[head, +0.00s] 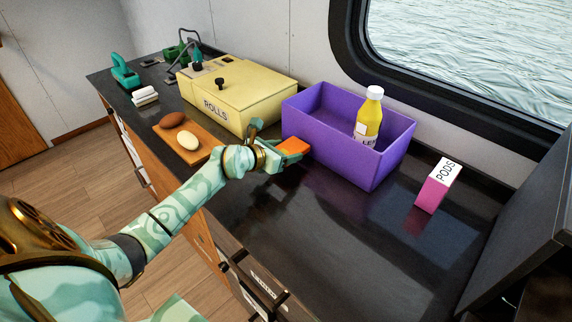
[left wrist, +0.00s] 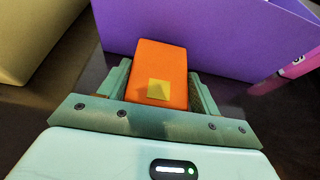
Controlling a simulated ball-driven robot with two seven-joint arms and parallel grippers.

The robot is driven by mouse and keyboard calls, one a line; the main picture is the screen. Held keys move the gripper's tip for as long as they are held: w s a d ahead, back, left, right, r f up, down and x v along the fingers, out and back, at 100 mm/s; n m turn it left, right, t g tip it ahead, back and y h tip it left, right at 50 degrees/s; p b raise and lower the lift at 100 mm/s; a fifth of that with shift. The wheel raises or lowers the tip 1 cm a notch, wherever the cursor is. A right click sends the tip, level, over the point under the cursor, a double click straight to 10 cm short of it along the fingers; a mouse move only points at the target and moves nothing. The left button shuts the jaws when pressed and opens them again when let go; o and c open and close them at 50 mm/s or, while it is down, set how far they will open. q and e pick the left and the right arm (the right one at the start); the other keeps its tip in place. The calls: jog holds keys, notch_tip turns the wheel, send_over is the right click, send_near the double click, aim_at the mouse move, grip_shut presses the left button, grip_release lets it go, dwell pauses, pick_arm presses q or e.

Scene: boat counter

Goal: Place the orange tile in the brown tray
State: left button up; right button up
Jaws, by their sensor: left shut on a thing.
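The orange tile (head: 293,146) is in my left gripper (head: 280,155), held above the dark counter just left of the purple bin. In the left wrist view the orange tile (left wrist: 157,75) sits between the two fingers, with a small yellow square patch near its lower edge. My left gripper (left wrist: 160,95) is shut on it. The brown tray (head: 201,131) lies flat on the counter to the left of the gripper, near the front edge. A brown egg-shaped thing (head: 174,120) and a cream one (head: 188,141) lie on it. My right gripper does not show.
A purple bin (head: 345,160) holding a yellow bottle (head: 369,120) stands right of the gripper. A yellow box marked ROLLS (head: 250,105) stands behind the tray. A pink and white PODS box (head: 437,187) is at right. The front middle counter is clear.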

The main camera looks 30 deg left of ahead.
pick_arm(q)
jog(key=shift+w+a+f, duration=0.1)
jog(key=shift+w+f, duration=0.1)
jog(key=shift+f, duration=0.15)
notch_tip(320, 180, down, 4)
jog(key=shift+w+a+r+b, duration=0.1)
jog(key=shift+w+r+b, duration=0.1)
jog(key=shift+b, duration=0.9)
jog(key=shift+r, duration=0.2)
jog(key=shift+f, duration=0.15)
jog(key=o, duration=1.1)
jog(key=shift+c, duration=0.2)
